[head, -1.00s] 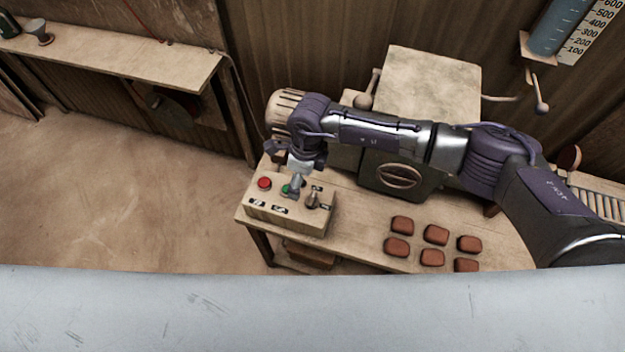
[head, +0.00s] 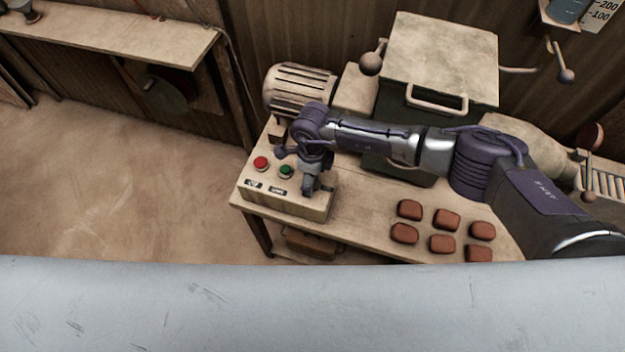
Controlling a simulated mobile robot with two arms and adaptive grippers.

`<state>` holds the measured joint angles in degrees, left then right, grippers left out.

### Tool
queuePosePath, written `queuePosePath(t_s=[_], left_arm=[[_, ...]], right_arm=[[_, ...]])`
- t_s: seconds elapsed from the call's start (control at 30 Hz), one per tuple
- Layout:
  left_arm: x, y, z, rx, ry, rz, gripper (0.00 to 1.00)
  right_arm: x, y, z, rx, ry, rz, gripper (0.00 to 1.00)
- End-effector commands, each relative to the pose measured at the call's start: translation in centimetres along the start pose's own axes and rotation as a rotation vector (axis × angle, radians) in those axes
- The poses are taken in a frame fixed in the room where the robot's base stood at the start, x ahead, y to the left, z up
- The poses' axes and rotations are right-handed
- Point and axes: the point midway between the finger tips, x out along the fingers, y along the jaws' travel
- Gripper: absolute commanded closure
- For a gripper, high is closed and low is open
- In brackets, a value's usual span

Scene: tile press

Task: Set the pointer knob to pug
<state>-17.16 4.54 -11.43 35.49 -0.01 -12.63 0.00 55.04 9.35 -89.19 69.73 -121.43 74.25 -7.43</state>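The wooden control box (head: 303,208) stands at the left end of the workbench, with a red button (head: 261,163) and a green button (head: 286,171) on its top. My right gripper (head: 312,190) reaches down from above onto the right part of the box top, right of the green button. The pointer knob is hidden behind this gripper, as are the labels around it, so its direction does not show. Whether the fingers are open or shut on the knob cannot be told. My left gripper is not in view.
Several brown-red tiles (head: 409,209) lie on the workbench (head: 365,215) to the right. Behind are a ribbed motor (head: 298,88) and a large press block with a handle (head: 437,97). A shelf (head: 110,38) is at the upper left, above open floor.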

Motion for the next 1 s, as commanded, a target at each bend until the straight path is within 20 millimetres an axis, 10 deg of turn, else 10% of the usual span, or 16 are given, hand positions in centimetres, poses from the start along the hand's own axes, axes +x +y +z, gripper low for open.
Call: queuePosePath(t_s=[0.33,0.7,1.0], left_arm=[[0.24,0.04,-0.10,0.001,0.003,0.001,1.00],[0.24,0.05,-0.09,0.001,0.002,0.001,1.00],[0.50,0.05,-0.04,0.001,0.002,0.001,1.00]], right_arm=[[0.39,-0.02,0.04,0.000,-0.001,0.000,0.25],[0.38,-0.02,0.03,0.000,-0.001,0.000,0.85],[0.46,-0.02,0.03,0.035,-0.001,0.000,0.85]])
